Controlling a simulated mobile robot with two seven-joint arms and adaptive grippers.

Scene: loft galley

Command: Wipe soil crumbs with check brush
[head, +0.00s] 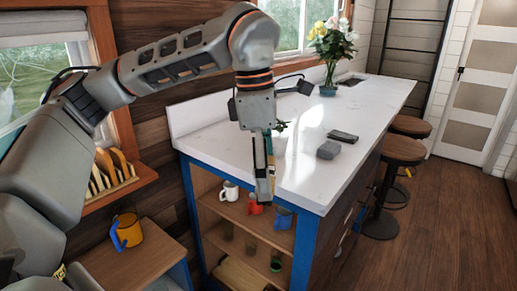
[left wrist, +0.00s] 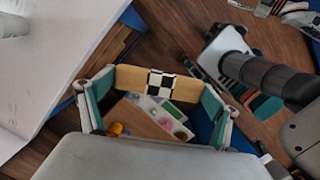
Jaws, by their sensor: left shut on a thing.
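My left gripper (head: 264,188) hangs pointing down at the near left corner of the white counter. In the left wrist view its two teal-edged fingers (left wrist: 157,108) are shut on the check brush (left wrist: 188,88), a tan wooden bar with a black-and-white checked patch in its middle. The brush spans the gap between the fingers; its bristles are not seen. In the head view the brush is hard to make out against the gripper. I cannot make out soil crumbs in either view. My right gripper is not in view.
The white counter (head: 230,135) carries a grey block (head: 328,150), a dark flat item (head: 343,136) and a flower vase (head: 329,78). Mugs stand on open shelves below, including a white mug (head: 229,191). Stools line the right side.

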